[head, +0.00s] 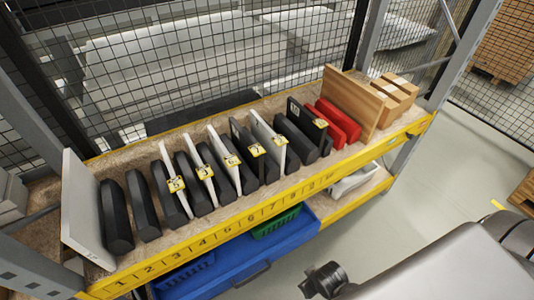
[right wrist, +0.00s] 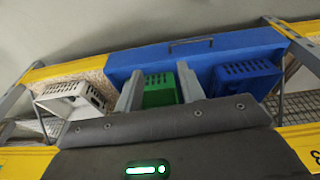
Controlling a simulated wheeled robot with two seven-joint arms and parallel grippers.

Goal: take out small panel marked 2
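Several thin panels stand upright in a row on a yellow-edged shelf in the head view, between black separators. Yellow tags mark white panels (head: 172,180), (head: 201,168) and (head: 222,158), a further white panel (head: 266,136) and a dark one (head: 305,116). The tag digits are too small to read surely, so I cannot tell which panel is marked 2. My right gripper (right wrist: 158,88) is open and empty in the right wrist view, its two grey fingers apart in front of the lower bins. It touches no panel. My left gripper is not in view.
The yellow shelf edge (head: 255,218) carries printed numbers. Below it are a blue drawer (head: 238,277) and a green basket (head: 277,222). A large white panel (head: 82,210) stands at the left end, red pieces (head: 338,121) and wooden boards (head: 353,101) at the right. Mesh fencing stands behind.

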